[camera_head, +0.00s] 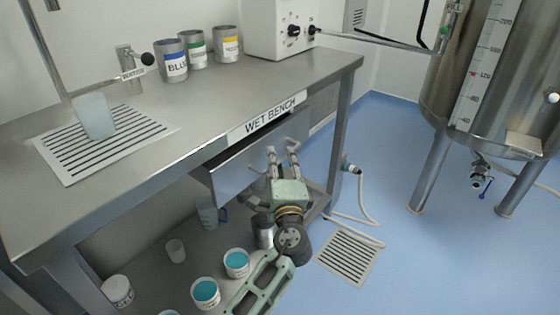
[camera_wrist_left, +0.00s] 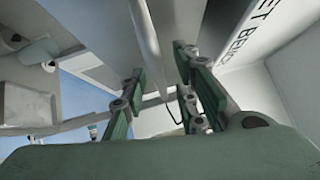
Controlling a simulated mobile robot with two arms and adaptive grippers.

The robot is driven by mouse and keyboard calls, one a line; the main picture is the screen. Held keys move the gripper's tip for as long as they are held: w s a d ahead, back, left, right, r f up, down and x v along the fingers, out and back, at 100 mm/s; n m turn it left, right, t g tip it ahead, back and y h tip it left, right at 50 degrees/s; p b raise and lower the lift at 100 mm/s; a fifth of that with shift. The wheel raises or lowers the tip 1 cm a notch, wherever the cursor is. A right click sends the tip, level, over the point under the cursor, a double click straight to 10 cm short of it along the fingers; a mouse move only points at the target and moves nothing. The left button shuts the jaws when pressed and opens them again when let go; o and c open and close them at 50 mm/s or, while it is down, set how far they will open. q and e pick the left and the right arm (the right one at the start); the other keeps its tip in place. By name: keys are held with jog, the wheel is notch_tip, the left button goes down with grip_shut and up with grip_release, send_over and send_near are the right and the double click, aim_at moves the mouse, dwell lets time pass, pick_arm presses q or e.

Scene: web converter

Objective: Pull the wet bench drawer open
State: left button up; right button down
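The wet bench (camera_head: 215,100) is a steel table with a "WET BENCH" label on its front edge. Its drawer (camera_head: 240,168) is a grey steel front under that label; a dark gap shows above its left end, so it stands slightly out. My left gripper (camera_head: 281,153) is in front of the drawer's right part, fingers pointing at it. In the left wrist view the green-padded fingers (camera_wrist_left: 160,62) are spread apart, with a pale bar-like edge (camera_wrist_left: 150,45) between them. I cannot tell whether they touch it. My right gripper is not in view.
Below, a shelf holds tubs with blue contents (camera_head: 236,262) near my left arm. A beaker (camera_head: 95,116) and several labelled cans (camera_head: 171,62) stand on the bench top. A tank (camera_head: 490,75) stands at right; blue floor (camera_head: 385,180) lies open between.

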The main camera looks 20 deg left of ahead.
pick_arm(q)
jog(key=shift+w+a, duration=0.1)
jog(key=shift+w, duration=0.15)
grip_shut()
dwell(0.5)
